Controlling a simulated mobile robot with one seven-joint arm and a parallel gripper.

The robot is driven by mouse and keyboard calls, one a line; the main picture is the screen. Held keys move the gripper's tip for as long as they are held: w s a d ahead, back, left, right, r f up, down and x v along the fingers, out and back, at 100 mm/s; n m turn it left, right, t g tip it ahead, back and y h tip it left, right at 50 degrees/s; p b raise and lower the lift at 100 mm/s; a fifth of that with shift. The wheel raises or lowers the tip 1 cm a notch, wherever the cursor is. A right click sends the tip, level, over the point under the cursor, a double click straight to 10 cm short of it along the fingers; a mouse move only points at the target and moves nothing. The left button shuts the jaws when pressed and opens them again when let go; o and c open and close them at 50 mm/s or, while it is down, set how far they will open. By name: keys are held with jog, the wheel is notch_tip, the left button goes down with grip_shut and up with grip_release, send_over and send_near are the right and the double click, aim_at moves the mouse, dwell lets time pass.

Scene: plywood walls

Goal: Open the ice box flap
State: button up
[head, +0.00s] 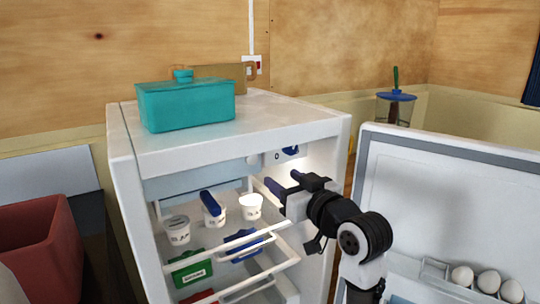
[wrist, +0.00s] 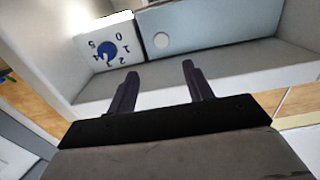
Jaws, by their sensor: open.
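The ice box flap (head: 195,180) is a pale blue panel under the top of the open fridge (head: 230,135). It looks shut in the head view. In the wrist view the flap (wrist: 225,28) fills the upper middle and right, with a round pale knob (wrist: 161,41) near its edge beside the dial box (wrist: 108,45). My gripper (head: 282,184) reaches into the fridge's upper right from the door side. In the wrist view my gripper (wrist: 157,72) is open and empty, its two dark fingers apart, pointing towards the knob without visible contact.
White cups (head: 178,230), one with a blue item (head: 212,203) over it, stand on the shelf below my gripper. A white rack rail (head: 240,240) crosses in front. The open fridge door (head: 450,200) with eggs (head: 488,281) stands at right. A teal pot (head: 186,105) sits on top.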

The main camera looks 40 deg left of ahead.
aim_at(253, 158)
jog(key=p+x, duration=0.3)
jog(key=x, duration=0.9)
jog(key=shift+s+a+r, duration=0.1)
jog(key=shift+s+r, duration=0.05)
jog(key=shift+r, duration=0.05)
jog(key=shift+w+a+f+p, duration=0.1)
jog(key=shift+w+a+p, duration=0.2)
jog(key=shift+a, duration=0.3)
grip_shut()
